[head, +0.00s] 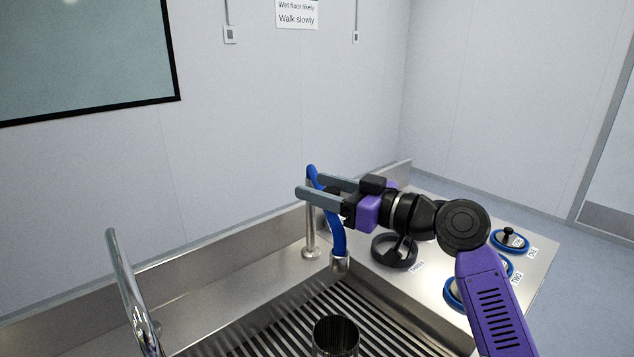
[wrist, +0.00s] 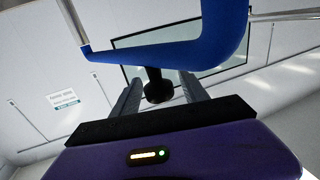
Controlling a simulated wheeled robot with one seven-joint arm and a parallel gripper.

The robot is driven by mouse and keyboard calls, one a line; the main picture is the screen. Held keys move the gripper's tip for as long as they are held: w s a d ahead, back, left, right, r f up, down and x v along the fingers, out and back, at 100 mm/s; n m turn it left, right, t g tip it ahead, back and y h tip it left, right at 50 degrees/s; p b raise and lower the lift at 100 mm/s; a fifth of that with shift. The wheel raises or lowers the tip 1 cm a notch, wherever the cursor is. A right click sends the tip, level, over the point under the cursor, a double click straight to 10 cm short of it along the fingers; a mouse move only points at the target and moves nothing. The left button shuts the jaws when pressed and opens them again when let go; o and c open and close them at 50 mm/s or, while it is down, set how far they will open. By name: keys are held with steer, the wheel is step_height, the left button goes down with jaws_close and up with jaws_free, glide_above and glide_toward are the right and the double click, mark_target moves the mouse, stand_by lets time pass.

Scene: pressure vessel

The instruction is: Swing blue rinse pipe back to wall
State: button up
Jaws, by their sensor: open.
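The blue rinse pipe (head: 337,232) rises on a steel post (head: 310,228) at the back edge of the sink and curves down to a steel nozzle (head: 340,263) over the grating. In the wrist view the pipe (wrist: 180,57) crosses the picture just above my gripper. My gripper (head: 308,187) is open, its two grey fingers reaching left on either side of the pipe's upper part. In the wrist view the fingers (wrist: 160,92) stand apart, with a dark round piece showing between them. I cannot tell whether a finger touches the pipe.
A chrome tap (head: 128,280) stands at the left of the sink. A dark cylinder (head: 336,336) stands on the slatted grating (head: 395,335). Blue-ringed stations (head: 510,241) and a black ring (head: 394,251) lie on the steel deck at right.

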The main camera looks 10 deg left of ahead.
steer(key=shift+w+a, duration=0.15)
steer(key=shift+a, duration=0.2)
jaws_close()
stand_by(1.2)
